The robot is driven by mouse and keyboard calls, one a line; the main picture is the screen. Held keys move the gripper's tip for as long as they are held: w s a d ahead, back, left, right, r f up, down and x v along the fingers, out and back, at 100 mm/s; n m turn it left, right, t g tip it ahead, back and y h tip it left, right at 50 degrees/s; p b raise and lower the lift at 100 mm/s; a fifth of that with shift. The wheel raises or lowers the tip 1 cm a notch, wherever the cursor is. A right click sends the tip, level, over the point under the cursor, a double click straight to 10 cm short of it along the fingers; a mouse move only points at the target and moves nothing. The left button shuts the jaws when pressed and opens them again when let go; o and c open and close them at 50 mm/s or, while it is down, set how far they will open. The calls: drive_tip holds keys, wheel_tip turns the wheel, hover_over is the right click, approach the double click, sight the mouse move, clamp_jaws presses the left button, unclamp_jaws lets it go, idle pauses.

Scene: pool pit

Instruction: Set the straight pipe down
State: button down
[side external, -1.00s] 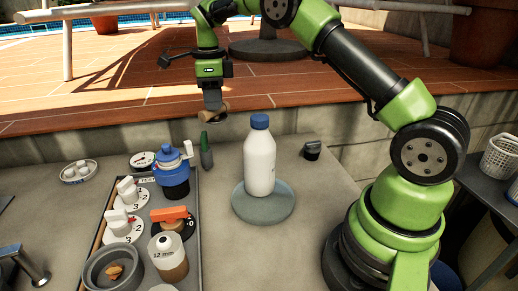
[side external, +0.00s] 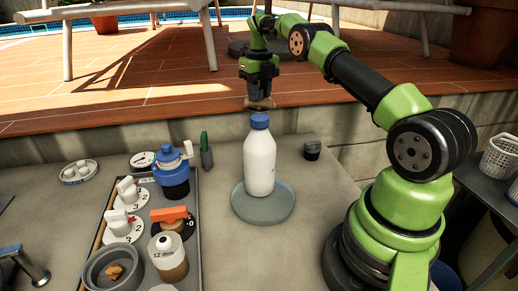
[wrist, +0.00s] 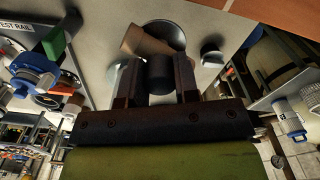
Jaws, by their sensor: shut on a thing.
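My gripper (side external: 260,98) is in the air behind the blue-capped bottle's top in the side view. It is shut on a short tan-brown pipe (side external: 261,104). In the wrist view the pipe (wrist: 150,43) lies slanted across and just beyond the fingers (wrist: 157,80). A dark cylinder shows between the fingers; I cannot tell what it is. The pipe is clear of the counter. The fingers hide part of it.
A white bottle (side external: 259,165) stands on a round grey-green dish (side external: 240,208). A black block (side external: 312,149) is to its right. A tray (side external: 193,270) of knobs and jars is at left, with a green-topped item (side external: 205,150) beside it. Bare counter (side external: 320,185) lies right of the dish.

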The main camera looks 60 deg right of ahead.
wheel_tip(320, 180, down, 13)
drive_tip(key=shift+r, duration=0.1)
idle(0.4)
drive_tip(key=c, duration=0.9)
unclamp_jaws()
drive_tip(key=shift+o, duration=0.2)
